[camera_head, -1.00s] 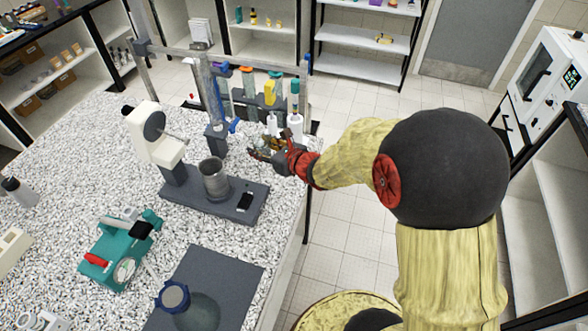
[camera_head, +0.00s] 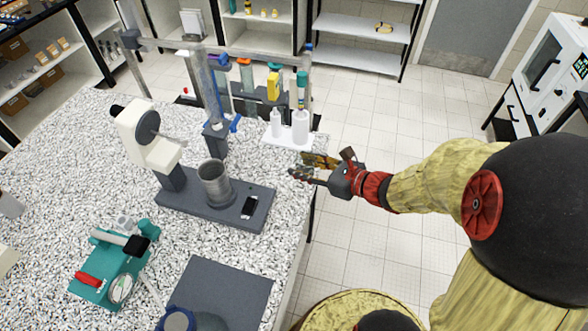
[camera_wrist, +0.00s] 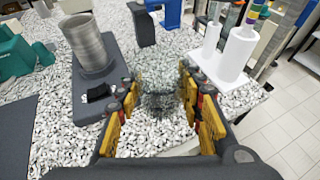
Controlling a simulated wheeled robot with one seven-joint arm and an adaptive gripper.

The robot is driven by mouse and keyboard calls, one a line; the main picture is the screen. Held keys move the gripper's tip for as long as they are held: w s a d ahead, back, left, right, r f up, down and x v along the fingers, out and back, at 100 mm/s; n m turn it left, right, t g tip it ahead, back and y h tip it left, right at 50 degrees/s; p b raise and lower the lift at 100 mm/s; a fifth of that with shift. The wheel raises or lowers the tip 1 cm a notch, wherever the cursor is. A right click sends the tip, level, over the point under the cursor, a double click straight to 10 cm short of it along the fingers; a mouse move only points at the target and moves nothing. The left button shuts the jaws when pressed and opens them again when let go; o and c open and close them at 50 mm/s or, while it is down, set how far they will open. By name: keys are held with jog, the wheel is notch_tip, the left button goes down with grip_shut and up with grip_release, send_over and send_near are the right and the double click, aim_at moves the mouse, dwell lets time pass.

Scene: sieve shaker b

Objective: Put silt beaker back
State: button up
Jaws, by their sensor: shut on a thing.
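My gripper (camera_head: 312,168) is at the right edge of the speckled counter in the head view. In the wrist view its yellow-padded fingers (camera_wrist: 162,105) are spread around a clear glass beaker (camera_wrist: 160,75) and closed on its sides. The beaker is see-through, so its outline and contents are hard to make out. In the head view I cannot separate it clearly from the fingers.
Beyond the gripper, a white tray (camera_head: 270,139) carries white bottles (camera_head: 300,127). A grey metal cup (camera_head: 214,185) stands on a dark base plate (camera_head: 180,205) to the left. A teal device (camera_head: 110,270) and dark mat (camera_head: 225,290) lie nearer. Floor is open right.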

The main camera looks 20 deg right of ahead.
aim_at(306, 162)
jog(key=w+f, duration=0.1)
jog(key=w, duration=0.1)
jog(key=w+f+b, duration=0.1)
jog(key=w, duration=0.1)
jog(key=shift+w+f, duration=0.1)
jog(key=shift+f, duration=0.05)
jog(key=w+f+b, duration=0.2)
jog(key=w+f, duration=0.3)
jog(key=shift+w+f+b, duration=0.15)
jog(key=shift+f+b, duration=0.4)
jog(key=shift+f, duration=0.4)
jog(key=shift+w+f+b, duration=0.15)
jog(key=shift+f+b, duration=0.35)
jog(key=shift+f, duration=0.45)
jog(key=shift+f, duration=0.15)
jog(key=o, duration=1.2)
jog(key=shift+c, duration=0.2)
jog(key=shift+o, duration=0.4)
